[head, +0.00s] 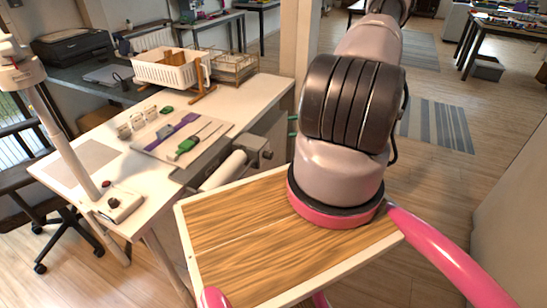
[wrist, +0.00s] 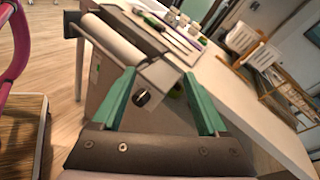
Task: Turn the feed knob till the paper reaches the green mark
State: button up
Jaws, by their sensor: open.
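A white paper roll (head: 222,170) lies in a grey holder on the near right side of the white table; it also shows in the wrist view (wrist: 115,38). A dark feed knob (wrist: 141,97) sits on the end of the grey holder (wrist: 160,76). My gripper (wrist: 158,76) is open, with its two green fingers apart and the knob between them in the picture, nearer the left finger. I see no clear contact. In the head view my gripper (head: 292,126) is mostly hidden behind my arm, right of the holder.
The white table (head: 90,160) carries a mat with a purple strip and green-handled tools (head: 187,145), small cards and a white basket (head: 168,70). A lamp post (head: 65,135) stands at the left. Open floor lies to the right of my arm.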

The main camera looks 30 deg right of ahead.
aim_at(272, 155)
jog(key=s+f+m+t+h, duration=0.2)
jog(key=f+m+t, duration=0.15)
jog(key=f, duration=0.35)
jog(key=s+f+m+t+h, duration=0.1)
jog(key=s+f+m+t, duration=0.25)
jog(key=f, duration=0.45)
jog(key=x, duration=1.1)
jog(key=shift+w+r, duration=0.1)
jog(key=shift+w, duration=0.15)
jog(key=shift+a, duration=0.1)
grip_shut()
